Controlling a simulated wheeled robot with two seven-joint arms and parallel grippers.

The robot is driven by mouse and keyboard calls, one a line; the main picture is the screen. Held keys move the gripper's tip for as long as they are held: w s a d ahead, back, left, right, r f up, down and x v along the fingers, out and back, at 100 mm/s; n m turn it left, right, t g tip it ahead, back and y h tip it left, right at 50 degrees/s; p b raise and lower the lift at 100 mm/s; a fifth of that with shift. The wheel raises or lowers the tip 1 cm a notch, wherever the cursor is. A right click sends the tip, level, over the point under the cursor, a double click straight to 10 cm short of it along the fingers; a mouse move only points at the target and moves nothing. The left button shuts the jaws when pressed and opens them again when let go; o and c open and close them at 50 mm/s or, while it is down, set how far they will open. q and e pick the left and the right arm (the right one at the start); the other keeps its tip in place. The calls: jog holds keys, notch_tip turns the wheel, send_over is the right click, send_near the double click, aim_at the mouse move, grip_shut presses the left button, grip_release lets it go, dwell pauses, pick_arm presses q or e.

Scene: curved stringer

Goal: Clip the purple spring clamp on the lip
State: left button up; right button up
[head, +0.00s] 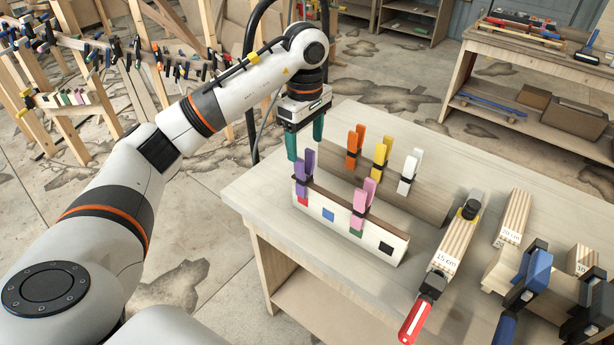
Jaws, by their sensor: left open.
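The purple spring clamp (304,172) stands upright on the front board of a clamp rack (330,222), at its left end above a red square. A lip apart from the rack cannot be told for sure in this view. My right gripper is not in view.
A pink clamp (364,203) stands on the same board. Orange (356,147), yellow (381,160) and white (409,172) clamps stand on the board behind. Wood blocks and bar clamps (534,280) lie on the table's right. Many small clamps hang on wooden frames (110,60) at the back left.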

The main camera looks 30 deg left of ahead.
aim_at(305, 171)
pick_arm(q)
notch_tip(305, 171, down, 4)
jog(key=shift+w+r, duration=0.1)
jog(key=shift+r, duration=0.15)
jog(key=shift+f, duration=0.2)
jog(key=shift+f+p, duration=0.75)
jog(key=shift+p, duration=0.15)
notch_tip(305, 171, down, 3)
jog(key=shift+a+f+p, duration=0.1)
jog(key=shift+a+p, duration=0.05)
jog(key=shift+p, duration=0.4)
jog(key=shift+f, duration=0.2)
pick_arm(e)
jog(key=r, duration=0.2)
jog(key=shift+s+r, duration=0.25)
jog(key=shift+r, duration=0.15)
pick_arm(q)
jog(key=c, duration=1.2)
